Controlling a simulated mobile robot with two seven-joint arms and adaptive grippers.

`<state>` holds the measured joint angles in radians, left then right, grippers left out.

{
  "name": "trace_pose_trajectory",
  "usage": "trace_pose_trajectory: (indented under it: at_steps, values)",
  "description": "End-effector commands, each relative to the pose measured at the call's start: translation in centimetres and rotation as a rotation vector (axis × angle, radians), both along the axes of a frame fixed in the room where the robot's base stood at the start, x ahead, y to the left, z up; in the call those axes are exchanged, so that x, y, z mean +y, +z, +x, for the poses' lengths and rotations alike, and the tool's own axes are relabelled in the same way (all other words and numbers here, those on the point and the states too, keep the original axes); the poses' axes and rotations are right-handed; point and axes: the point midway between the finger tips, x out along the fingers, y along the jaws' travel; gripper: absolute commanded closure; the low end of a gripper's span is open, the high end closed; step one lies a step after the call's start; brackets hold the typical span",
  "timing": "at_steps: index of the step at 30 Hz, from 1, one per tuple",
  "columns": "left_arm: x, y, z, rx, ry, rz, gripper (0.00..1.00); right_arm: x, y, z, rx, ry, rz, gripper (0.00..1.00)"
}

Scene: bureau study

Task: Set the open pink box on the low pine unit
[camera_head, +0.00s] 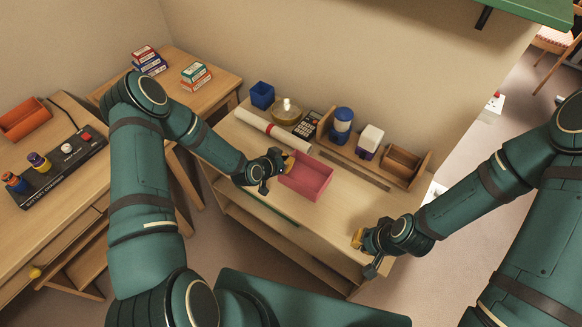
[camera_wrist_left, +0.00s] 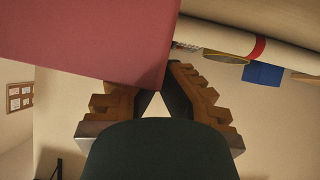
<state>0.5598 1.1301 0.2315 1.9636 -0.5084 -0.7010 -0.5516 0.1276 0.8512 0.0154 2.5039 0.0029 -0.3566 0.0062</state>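My right gripper (camera_head: 362,252) is open and empty near the unit's right front corner.
On the unit stand a rolled paper (camera_head: 272,130), a blue cup (camera_head: 262,95), a calculator (camera_head: 307,124) and a wooden organizer (camera_head: 378,165) with jars. A green strip (camera_head: 270,209) lies at its front edge. A desk (camera_head: 50,190) is at left. Bare top lies right of the box.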

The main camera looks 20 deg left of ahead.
Motion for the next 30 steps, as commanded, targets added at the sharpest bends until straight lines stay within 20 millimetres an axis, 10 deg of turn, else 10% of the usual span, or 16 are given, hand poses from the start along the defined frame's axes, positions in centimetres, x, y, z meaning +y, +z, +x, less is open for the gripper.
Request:
trace_pose_trajectory:
  at_steps: [22, 26, 30]
  values:
    - [0.0, -5.2, 0.1, -0.002, 0.0, 0.0, 1.0, 0.1, -0.9, -0.3, 0.007, 0.006, 0.002, 1.0]
    - [0.0, -5.2, 0.0, -0.002, 0.0, 0.0, 0.66, 0.1, -0.9, -0.3, 0.007, 0.006, 0.002, 1.0]
    - [0.0, -5.2, 0.0, -0.001, 0.001, 0.0, 0.66, 0.1, -0.9, -0.3, 0.007, 0.006, 0.002, 1.0]
